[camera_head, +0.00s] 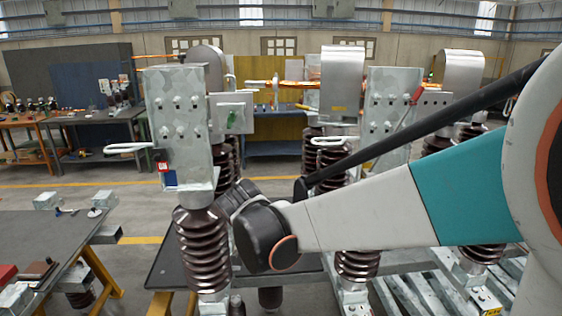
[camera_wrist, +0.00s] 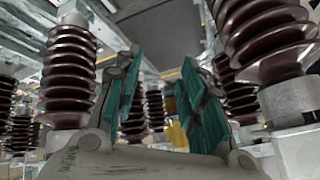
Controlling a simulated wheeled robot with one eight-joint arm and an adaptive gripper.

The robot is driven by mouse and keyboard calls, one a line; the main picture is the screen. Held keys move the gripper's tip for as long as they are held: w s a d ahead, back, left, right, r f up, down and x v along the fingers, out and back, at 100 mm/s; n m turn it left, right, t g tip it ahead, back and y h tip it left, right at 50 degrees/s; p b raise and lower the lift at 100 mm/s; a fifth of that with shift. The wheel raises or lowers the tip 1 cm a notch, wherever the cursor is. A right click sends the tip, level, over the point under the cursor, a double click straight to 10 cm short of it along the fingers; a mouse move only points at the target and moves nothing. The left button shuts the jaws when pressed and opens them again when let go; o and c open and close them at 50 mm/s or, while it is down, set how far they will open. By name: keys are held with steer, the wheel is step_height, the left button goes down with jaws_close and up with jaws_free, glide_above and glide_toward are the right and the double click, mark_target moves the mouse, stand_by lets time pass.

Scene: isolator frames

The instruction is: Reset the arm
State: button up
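My gripper (camera_wrist: 158,88) shows in the wrist view with its two teal-padded fingers spread apart. Nothing is between the fingers. In the head view my arm reaches in from the right to a dark wrist joint beside the left front insulator (camera_head: 203,250). My gripper itself cannot be made out there. In the wrist view a brown ribbed insulator (camera_wrist: 68,75) stands left of the fingers and a larger one (camera_wrist: 262,38) stands close on the right. I cannot tell whether my gripper touches either.
Metal plates with bolts (camera_head: 180,120) top the insulators, with a white handle (camera_head: 128,147) sticking out left. More insulators (camera_head: 357,264) stand on the metal frame at right. A dark workbench (camera_head: 45,240) holds small parts at left. The floor between has some free room.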

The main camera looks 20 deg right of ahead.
steer(key=s+f+n+y+b, duration=0.1)
steer(key=s+f+n+b, duration=0.2)
steer(key=s+f+b, duration=0.2)
steer(key=s+d+f+n+y+b, duration=0.1)
steer(key=s+f+n+b, duration=0.3)
steer(key=s, duration=0.7)
steer(key=s+d+f+n+y+b, duration=0.1)
steer(key=s+f+n+b, duration=0.2)
steer(key=s+f+b, duration=0.2)
steer(key=s+b, duration=0.2)
steer(key=s, duration=0.1)
steer(key=shift+d+f, duration=0.2)
steer(key=shift+f, duration=0.15)
